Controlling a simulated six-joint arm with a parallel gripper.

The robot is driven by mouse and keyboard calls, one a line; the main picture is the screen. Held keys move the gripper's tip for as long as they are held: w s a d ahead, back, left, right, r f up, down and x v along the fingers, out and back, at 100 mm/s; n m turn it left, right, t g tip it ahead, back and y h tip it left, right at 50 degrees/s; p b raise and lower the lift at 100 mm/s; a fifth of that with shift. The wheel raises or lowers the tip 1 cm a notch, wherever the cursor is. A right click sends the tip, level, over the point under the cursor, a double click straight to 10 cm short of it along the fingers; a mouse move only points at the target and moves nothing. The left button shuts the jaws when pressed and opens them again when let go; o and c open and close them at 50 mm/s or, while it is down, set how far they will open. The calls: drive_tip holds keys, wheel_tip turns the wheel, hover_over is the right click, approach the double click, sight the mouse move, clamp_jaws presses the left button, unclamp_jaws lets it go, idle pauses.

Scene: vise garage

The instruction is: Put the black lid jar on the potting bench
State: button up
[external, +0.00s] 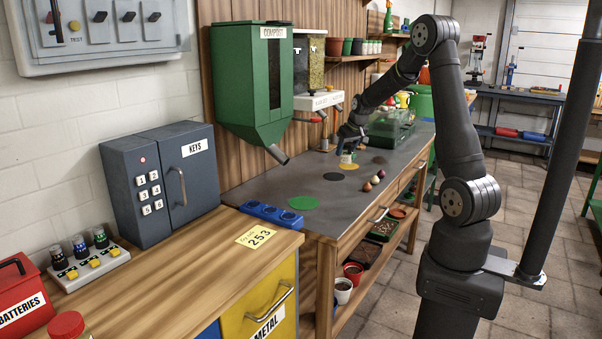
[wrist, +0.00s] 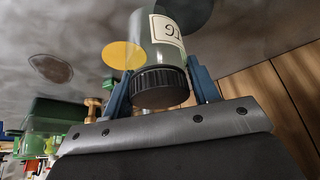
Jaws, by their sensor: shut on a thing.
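The black lid jar (wrist: 160,60) is a clear greenish jar with a ribbed black lid and a pale label. In the wrist view it sits between the two blue fingers of my gripper (wrist: 160,88), which is shut on it near the lid. In the external view my gripper (external: 349,146) points down over the potting bench (external: 265,190), and the small jar (external: 346,159) shows below it by a yellow disc (external: 350,167). I cannot tell whether the jar's base touches the bench top.
Black (external: 334,176) and green (external: 303,202) discs lie on the bench, with several small bulbs (external: 367,187) nearby. A green-lidded tray (external: 390,128) stands behind. The green compost hopper (external: 250,85) hangs at the left. The front bench top is mostly clear.

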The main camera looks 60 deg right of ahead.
sight(346, 157)
drive_tip(key=shift+f, duration=2)
drive_tip(key=shift+f, duration=0.1)
drive_tip(key=o, duration=1.1)
drive_tip(key=shift+c, duration=0.2)
drive_tip(key=v, duration=1.2)
drive_tip(key=shift+w, duration=0.1)
drive_tip(key=x, duration=1.2)
drive_tip(key=shift+r, duration=1.35)
